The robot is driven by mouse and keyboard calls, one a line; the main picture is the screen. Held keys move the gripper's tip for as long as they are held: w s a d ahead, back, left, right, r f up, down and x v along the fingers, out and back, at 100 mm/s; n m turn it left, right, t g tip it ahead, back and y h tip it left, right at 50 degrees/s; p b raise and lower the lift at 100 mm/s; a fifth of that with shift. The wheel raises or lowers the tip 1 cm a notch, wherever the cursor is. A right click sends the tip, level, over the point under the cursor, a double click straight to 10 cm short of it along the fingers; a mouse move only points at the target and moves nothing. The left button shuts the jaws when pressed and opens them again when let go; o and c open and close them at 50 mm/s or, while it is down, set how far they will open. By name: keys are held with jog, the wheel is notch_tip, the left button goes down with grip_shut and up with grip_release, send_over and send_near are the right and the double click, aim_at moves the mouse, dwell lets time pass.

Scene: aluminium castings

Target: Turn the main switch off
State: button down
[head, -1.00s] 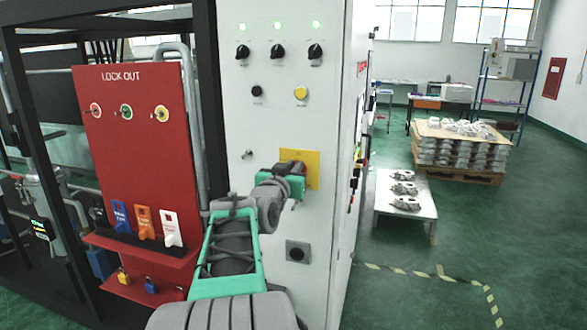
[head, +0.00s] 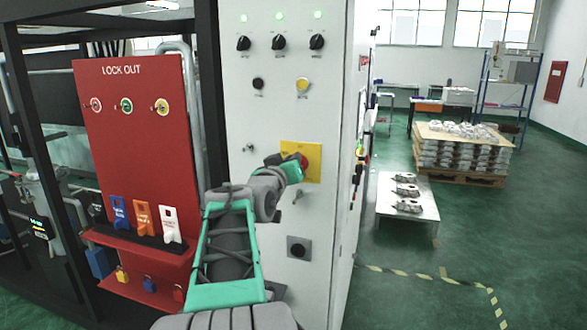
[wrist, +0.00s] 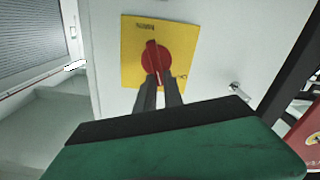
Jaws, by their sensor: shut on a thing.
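The main switch is a red rotary knob (wrist: 155,60) on a yellow plate (wrist: 132,72), set on the front of the white cabinet. In the wrist view the knob's grip bar stands close to upright, leaning slightly. My gripper (wrist: 159,84) has its two dark fingers on the lower part of the knob, shut on it. The fingertips' exact contact is partly hidden there.
Above the switch, the cabinet (head: 270,118) carries black selector knobs (head: 279,42), green lamps and a yellow button (head: 303,85). A dark socket (head: 298,247) sits below. The red lock-out board (head: 140,150) with tags stands left.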

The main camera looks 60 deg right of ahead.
jog(key=shift+w+a+f+n+b, duration=0.15)
jog(key=shift+n+b, duration=0.4)
jog(key=shift+n, duration=0.7)
jog(key=shift+w+d+f+n+b, duration=0.1)
jog(key=shift+w+f+n+b, duration=0.3)
jog(key=shift+n, duration=0.9)
jog(key=shift+w+a+n+b, duration=0.1)
jog(key=shift+n+b, duration=0.55)
jog(key=shift+n, duration=0.6)
jog(key=c, duration=1.5)
grip_release()
jog(key=shift+o, duration=0.2)
jog(key=s+a+b, duration=0.1)
jog(key=a+b, duration=0.1)
jog(key=a, duration=0.5)
jog(key=shift+s+a, duration=0.15)
jog(key=shift+a, duration=0.2)
